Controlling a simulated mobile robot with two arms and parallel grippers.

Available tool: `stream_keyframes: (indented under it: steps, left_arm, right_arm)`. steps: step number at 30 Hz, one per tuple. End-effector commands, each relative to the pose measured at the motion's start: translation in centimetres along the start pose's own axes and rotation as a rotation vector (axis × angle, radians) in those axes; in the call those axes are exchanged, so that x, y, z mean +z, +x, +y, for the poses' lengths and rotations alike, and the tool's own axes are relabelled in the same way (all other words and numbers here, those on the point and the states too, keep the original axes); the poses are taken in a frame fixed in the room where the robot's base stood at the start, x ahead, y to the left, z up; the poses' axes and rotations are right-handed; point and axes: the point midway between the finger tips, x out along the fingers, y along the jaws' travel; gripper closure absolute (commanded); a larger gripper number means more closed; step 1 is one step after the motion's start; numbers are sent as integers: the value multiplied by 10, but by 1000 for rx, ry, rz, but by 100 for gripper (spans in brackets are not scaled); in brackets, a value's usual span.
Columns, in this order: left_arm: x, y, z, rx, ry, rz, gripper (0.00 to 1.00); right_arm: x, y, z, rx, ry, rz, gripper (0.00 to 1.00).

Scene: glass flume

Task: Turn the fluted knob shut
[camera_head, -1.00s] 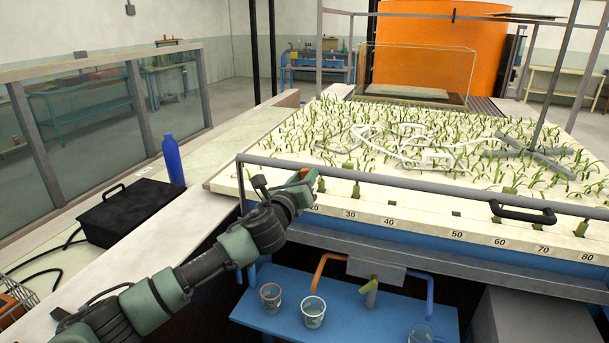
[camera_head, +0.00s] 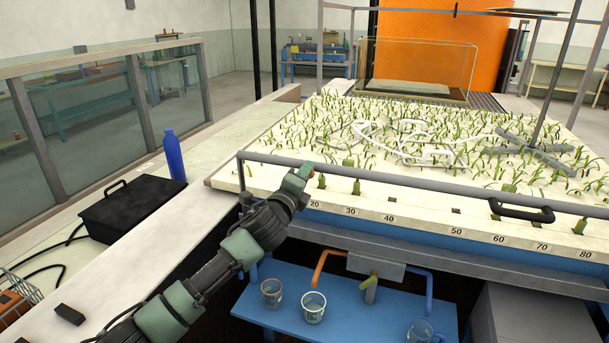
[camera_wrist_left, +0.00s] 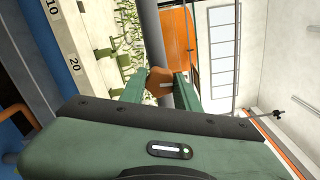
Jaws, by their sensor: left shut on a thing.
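The fluted knob (camera_wrist_left: 158,82) shows in the left wrist view as a small orange-brown piece between my two green fingers, in front of a grey rail. My left gripper (camera_head: 299,177) is shut on it at the near left end of the planted bed's front edge. In the head view the fingers mostly hide the knob, so how far it is turned cannot be told. My right gripper is in neither view.
A grey rail (camera_head: 400,184) runs along the front of the planted bed. A black box (camera_head: 131,207) and a blue bottle (camera_head: 174,156) stand to the left. Beakers (camera_head: 313,307) stand on a blue bench below, near orange and blue pipes.

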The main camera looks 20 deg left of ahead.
Motion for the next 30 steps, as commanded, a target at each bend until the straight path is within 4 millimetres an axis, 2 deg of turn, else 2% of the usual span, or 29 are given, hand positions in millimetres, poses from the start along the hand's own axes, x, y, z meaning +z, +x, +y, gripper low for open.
stream_keyframes:
  steps: [9,23,24,26,30]
  left_arm:
    - [0,0,0,1,-94,1,100]
    - [0,0,0,0,-106,0,100]
    - [0,0,0,0,-106,0,63]
    - [0,0,0,0,-106,0,47]
    - [0,0,0,0,-105,0,47]
  right_arm:
    - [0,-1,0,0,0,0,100]
    - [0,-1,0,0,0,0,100]
    - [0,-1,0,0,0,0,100]
    - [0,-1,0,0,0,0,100]
    - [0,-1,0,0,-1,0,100]
